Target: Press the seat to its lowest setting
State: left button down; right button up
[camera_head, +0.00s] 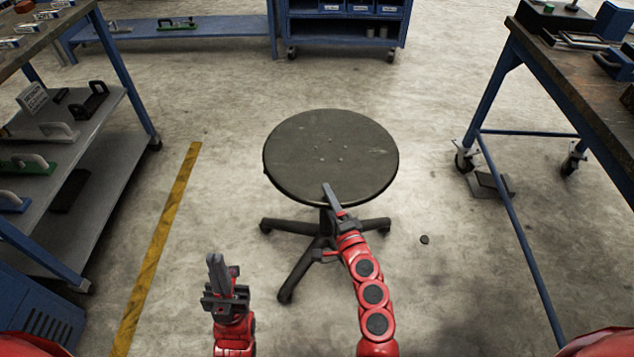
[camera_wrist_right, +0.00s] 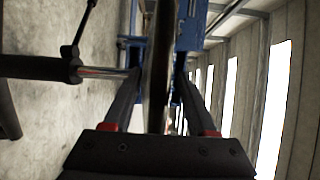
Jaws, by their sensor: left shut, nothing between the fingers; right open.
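The stool's round dark seat (camera_head: 330,150) stands in the middle of the head view on a dark base (camera_head: 295,270) with several legs. My right gripper (camera_head: 328,190) is at the seat's near rim, one finger showing over the top. In the right wrist view the seat (camera_wrist_right: 157,70) is edge-on between the two open fingers, one on each side of it; I cannot tell whether they touch it. The stool's column (camera_wrist_right: 100,73) shows at the left there, with a shiny rod section. My left gripper (camera_head: 214,262) is shut and empty, left of the stool and apart from it.
A shelf unit (camera_head: 75,150) with tools is at the left, a workbench (camera_head: 570,85) at the right, and a blue cabinet (camera_head: 345,25) at the back. A yellow floor line (camera_head: 160,240) runs left of the stool. The floor around the stool is mostly clear.

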jog(key=shift+x, duration=0.8)
grip_shut()
dwell(0.9)
